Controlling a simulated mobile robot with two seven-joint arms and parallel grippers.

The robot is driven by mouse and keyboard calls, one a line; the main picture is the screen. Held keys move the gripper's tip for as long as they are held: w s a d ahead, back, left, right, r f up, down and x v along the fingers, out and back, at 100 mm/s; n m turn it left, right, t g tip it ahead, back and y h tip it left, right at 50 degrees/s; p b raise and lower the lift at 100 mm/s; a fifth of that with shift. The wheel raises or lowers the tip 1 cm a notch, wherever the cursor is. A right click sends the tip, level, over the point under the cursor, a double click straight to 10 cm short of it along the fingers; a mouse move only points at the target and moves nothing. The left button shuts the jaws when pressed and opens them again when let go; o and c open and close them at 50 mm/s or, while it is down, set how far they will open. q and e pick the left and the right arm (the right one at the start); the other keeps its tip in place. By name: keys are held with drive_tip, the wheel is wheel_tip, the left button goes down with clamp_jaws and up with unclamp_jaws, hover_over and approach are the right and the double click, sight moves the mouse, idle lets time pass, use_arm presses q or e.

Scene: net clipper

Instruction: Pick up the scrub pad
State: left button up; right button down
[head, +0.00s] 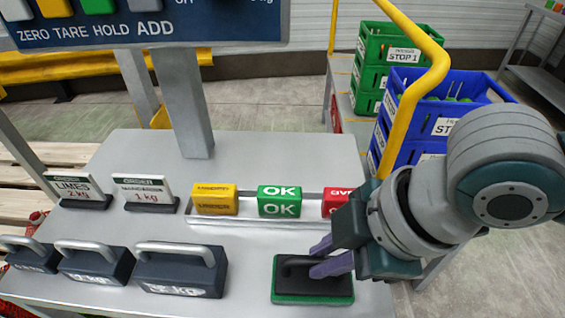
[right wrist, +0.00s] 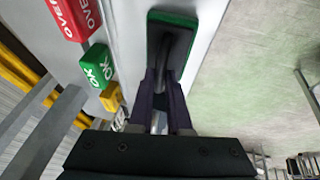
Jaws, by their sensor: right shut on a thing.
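The scrub pad (head: 287,292), a black block with a handle on top and a green underside, is at the front right of the grey table. It also shows in the right wrist view (right wrist: 182,24), ahead of the fingers. My right gripper (head: 320,257) reaches in from the right and is shut on the pad's handle; its purple fingers sit on either side of it in the right wrist view (right wrist: 163,88). The pad looks flat, at or very near the tabletop; I cannot tell whether it touches. My left gripper is not in view.
Behind the pad, a white tray (head: 250,221) holds yellow (head: 215,199), green OK (head: 279,201) and red (head: 338,202) blocks. Several dark handled weights (head: 180,270) stand to the left. Two order signs (head: 145,188) stand behind them. A yellow rail (head: 408,95) and crates (head: 385,50) are beyond.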

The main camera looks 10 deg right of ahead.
drive_tip(key=shift+r, duration=0.1)
wheel_tip(320, 180, up, 20)
drive_tip(key=p, duration=0.3)
drive_tip(key=c, duration=1.4)
unclamp_jaws()
clamp_jaws()
